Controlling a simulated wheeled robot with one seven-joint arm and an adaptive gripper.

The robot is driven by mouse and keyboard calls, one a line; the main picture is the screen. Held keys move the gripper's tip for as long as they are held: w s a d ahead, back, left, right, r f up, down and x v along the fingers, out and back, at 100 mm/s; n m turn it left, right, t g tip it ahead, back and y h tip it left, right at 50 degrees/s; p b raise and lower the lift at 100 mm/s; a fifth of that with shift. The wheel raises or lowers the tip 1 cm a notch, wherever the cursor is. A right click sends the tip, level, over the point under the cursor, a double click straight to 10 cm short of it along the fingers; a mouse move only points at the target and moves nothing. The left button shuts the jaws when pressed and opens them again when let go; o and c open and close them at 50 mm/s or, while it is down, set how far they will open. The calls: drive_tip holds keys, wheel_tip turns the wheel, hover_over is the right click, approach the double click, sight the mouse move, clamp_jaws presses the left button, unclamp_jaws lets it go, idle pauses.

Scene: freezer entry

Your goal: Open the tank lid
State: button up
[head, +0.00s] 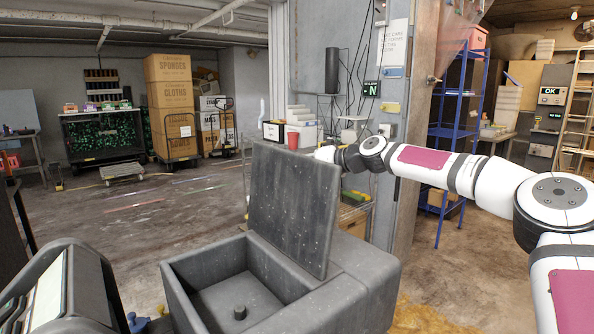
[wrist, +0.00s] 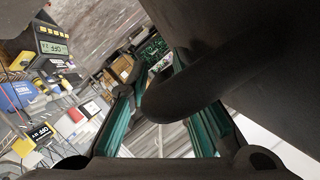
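The grey tank (head: 365,278) stands in front of me in the head view. Its lid (head: 292,205) is raised on the hinge side and stands near upright, so the hollow inside with a small dark knob (head: 240,312) shows. My arm reaches in from the right, and its end goes behind the lid, which hides my gripper there. In the wrist view, my gripper (wrist: 156,72) has its teal-padded fingers apart. A dark rounded bar, seemingly the lid's handle (wrist: 195,88), crosses by the right finger and ends between the fingers. The dark lid surface (wrist: 270,75) fills the right side.
A wire cart (head: 355,212) with a red cup (head: 292,139) stands behind the lid. A grey pillar (head: 400,175) rises beside my arm. A dark device with a screen (head: 60,290) is at lower left. Stacked boxes (head: 168,95) stand far back. The left floor is mostly clear.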

drive_tip(key=v, duration=1.2)
